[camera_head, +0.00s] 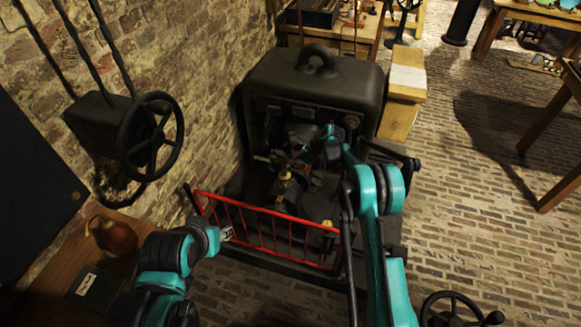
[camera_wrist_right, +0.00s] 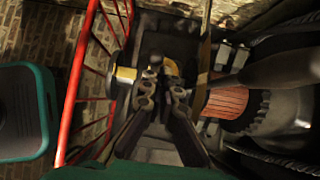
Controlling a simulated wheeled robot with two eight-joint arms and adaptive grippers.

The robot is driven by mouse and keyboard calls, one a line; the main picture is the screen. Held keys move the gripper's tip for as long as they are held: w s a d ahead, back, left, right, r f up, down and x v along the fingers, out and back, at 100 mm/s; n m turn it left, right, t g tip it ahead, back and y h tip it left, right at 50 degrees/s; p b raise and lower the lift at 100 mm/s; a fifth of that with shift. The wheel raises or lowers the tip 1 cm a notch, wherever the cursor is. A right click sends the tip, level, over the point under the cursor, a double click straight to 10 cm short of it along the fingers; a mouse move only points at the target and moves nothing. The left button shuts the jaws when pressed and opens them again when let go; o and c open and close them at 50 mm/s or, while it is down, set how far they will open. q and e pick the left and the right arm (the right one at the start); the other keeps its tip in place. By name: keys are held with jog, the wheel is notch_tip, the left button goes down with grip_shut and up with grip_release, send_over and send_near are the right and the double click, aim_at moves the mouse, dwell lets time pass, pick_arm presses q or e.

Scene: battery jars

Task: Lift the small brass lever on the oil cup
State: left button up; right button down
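A brass oil cup (camera_head: 285,174) stands on the dark machine inside the red rail in the head view. In the right wrist view, a brass fitting (camera_wrist_right: 126,74) and a yellow brass piece (camera_wrist_right: 172,68) lie just beyond my right fingertips, with a dark round knob between them. My right gripper (camera_wrist_right: 163,92) has its fingers a little apart, with a narrow gap and nothing clearly held. I cannot tell whether a fingertip touches the brass. The small lever is too small and dark to make out.
A red railing (camera_head: 270,229) fences the machine's near side. A dark humped housing (camera_head: 315,82) stands behind. A copper-wound part (camera_wrist_right: 228,102) is close right of the right gripper. A handwheel (camera_head: 151,137) is on the brick wall. Open brick floor lies at right.

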pick_arm(q)
jog(key=shift+w, duration=0.15)
pick_arm(e)
jog(key=shift+w, duration=0.15)
jog(key=shift+r, duration=0.15)
pick_arm(q)
jog(key=shift+w+d+r+p, duration=0.1)
jog(key=shift+r+p, duration=0.2)
pick_arm(e)
jog(key=shift+r, duration=0.7)
